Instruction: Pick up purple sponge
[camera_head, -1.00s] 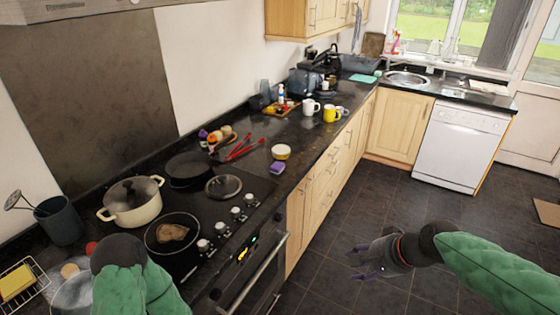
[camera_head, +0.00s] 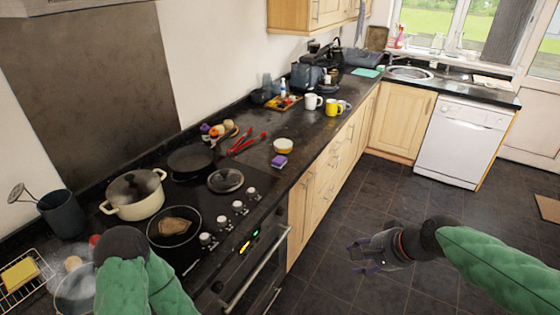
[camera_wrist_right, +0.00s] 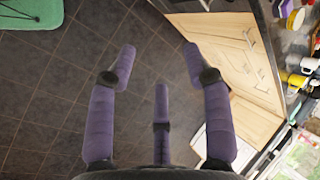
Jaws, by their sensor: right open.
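The purple sponge (camera_head: 279,161) lies on the black counter (camera_head: 330,128), just right of the hob and near the counter's front edge. In the right wrist view, a small purple patch at the top right (camera_wrist_right: 284,8) looks like the sponge. My right gripper (camera_head: 357,257) is open and empty over the floor, to the right of and apart from the sponge; its purple fingers (camera_wrist_right: 160,70) are spread in the wrist view. My left arm (camera_head: 130,270) comes in at the bottom left, and its gripper is not visible.
A pan (camera_head: 174,226), a pot (camera_head: 135,194) and a lid (camera_head: 226,180) are on the hob. Mugs (camera_head: 333,107) stand farther back. The floor beside the cabinets is clear.

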